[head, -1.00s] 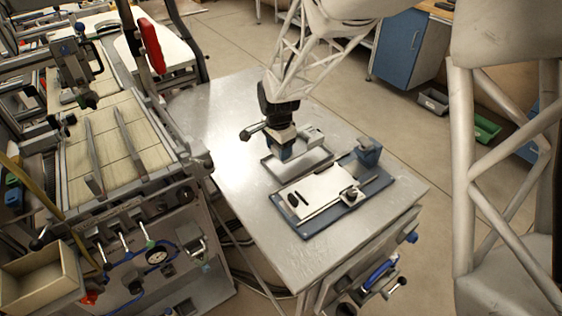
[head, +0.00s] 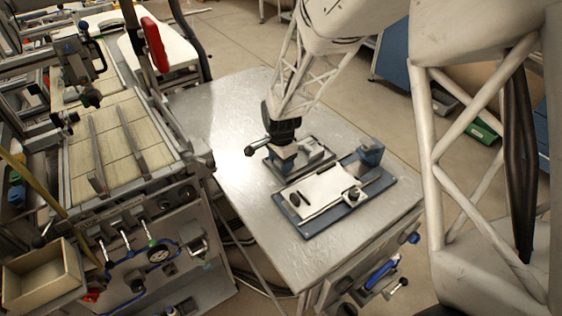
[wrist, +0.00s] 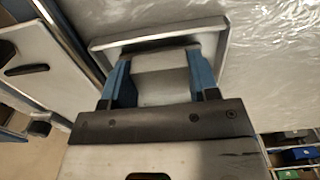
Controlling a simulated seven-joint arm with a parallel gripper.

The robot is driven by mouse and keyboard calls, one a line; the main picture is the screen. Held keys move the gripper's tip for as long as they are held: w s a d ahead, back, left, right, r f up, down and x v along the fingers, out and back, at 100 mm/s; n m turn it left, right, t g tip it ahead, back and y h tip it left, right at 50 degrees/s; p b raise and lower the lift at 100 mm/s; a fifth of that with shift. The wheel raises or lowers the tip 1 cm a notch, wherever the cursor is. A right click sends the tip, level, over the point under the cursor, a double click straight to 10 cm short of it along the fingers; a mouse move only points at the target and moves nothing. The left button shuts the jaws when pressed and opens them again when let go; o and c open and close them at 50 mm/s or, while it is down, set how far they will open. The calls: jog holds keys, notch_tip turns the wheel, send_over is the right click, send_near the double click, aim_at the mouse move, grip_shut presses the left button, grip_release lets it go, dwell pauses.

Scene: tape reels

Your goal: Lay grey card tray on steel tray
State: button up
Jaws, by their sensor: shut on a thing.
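The grey card tray (head: 312,151) is a small pale grey piece held by my gripper (head: 286,162). In the wrist view the grey card tray (wrist: 160,78) sits between the two blue fingertips of my gripper (wrist: 160,86), which are shut on it. The steel tray (wrist: 150,39) is a shallow rimmed metal tray lying on the table, right below the held piece. In the head view the grey card tray is low over the steel tray and within its outline. I cannot tell whether they touch. The fingers and wrist hide part of both.
A blue base (head: 319,230) with a white plate (head: 325,190) and black handle lies just in front of the steel tray. A blue block (head: 370,152) stands at its right end. The metal tabletop (head: 225,125) is clear to the left and behind.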

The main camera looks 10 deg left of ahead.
jog(key=shift+f, duration=0.2)
jog(key=o, duration=1)
jog(key=shift+f, duration=0.1)
notch_tip(320, 180, up, 12)
jog(key=shift+r, duration=0.2)
dwell(1.1)
